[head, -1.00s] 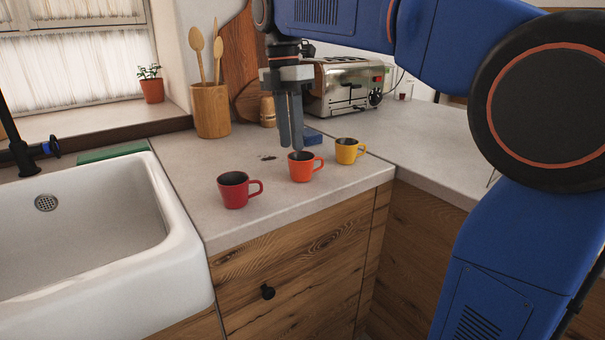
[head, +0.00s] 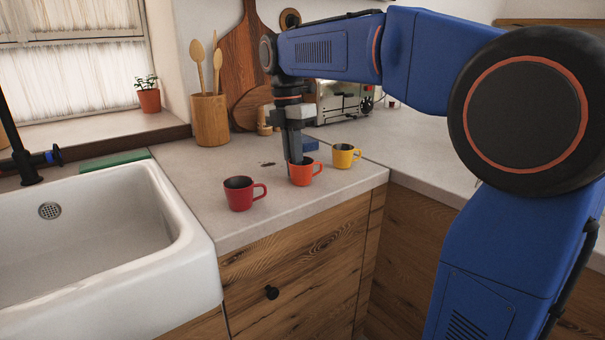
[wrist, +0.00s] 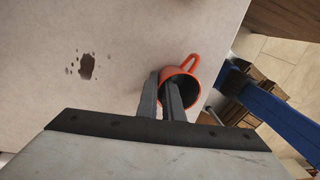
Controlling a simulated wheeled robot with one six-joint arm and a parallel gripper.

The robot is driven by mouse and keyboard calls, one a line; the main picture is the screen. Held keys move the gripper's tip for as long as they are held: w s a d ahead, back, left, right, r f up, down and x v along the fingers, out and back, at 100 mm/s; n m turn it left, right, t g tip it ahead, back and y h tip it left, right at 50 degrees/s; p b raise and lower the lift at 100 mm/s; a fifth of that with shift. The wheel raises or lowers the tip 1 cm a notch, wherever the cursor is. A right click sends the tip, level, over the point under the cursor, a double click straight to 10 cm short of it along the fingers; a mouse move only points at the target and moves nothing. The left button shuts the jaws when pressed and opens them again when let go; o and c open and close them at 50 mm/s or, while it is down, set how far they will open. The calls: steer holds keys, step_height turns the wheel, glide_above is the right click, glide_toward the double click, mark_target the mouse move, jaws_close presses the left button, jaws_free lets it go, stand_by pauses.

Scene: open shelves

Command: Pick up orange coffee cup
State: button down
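The orange coffee cup (head: 304,174) stands upright on the counter, between a red cup (head: 240,194) and a yellow cup (head: 345,156). My gripper (head: 294,160) points down at the orange cup's left rim. In the wrist view, the orange cup (wrist: 194,72) has its handle toward the top. There my gripper's fingers (wrist: 162,80) show a narrow gap, one finger outside the cup wall and one over its dark inside. The gripper looks open around the wall. Whether the fingers touch the cup is hard to see.
The white sink (head: 185,210) lies left of the cups. A wooden utensil pot (head: 211,121), a toaster (head: 345,100) and a blue item (head: 311,144) stand behind. The counter's front edge is close to the cups. A dark stain (wrist: 87,66) marks the counter.

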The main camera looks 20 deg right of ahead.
stand_by(0.3)
step_height(320, 180, up, 10)
steer(key=shift+f, duration=0.15)
stand_by(0.4)
stand_by(0.5)
